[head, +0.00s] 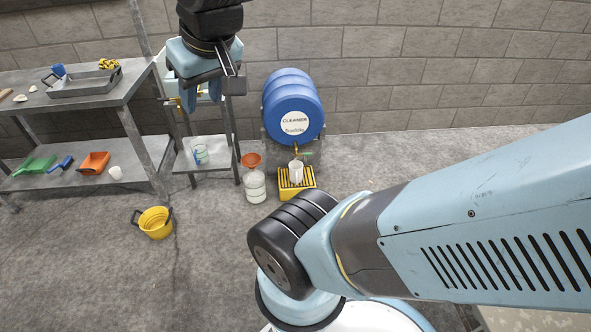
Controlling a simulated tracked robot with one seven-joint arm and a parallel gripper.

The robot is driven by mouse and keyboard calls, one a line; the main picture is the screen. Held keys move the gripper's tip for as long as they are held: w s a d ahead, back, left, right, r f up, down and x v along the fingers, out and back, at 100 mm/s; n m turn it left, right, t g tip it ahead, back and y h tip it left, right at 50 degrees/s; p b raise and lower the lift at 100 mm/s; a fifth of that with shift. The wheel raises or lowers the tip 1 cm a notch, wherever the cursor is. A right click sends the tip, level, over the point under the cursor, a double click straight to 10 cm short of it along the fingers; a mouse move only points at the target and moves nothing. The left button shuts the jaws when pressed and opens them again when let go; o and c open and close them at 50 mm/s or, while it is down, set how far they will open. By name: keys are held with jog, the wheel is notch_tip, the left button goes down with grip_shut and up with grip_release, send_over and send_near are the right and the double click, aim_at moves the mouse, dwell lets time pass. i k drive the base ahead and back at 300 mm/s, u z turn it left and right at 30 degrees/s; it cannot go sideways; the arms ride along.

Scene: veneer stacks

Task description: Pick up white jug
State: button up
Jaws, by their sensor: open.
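A white jug (296,172) stands upright on a yellow slatted drip tray (311,186), under the tap of a blue barrel (292,103) labelled CLEANER. My gripper (207,82) hangs in the upper left of the head view, fingers downward. It is open, and it appears left of the barrel and higher in the picture than the jug. It is apart from the jug. Nothing shows held in it. My gripper partly hides a small metal stand and whatever is on its top.
A translucent container (255,187) with an orange funnel (250,160) stands close left of the drip tray. A yellow bucket (155,222) is on the floor. A metal table (85,103) with tools stands left. My forearm fills the right foreground. Floor right of the barrel looks clear.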

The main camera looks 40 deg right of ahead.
aim_at(296, 167)
jog(key=z, duration=1.3)
jog(key=i, duration=1.45)
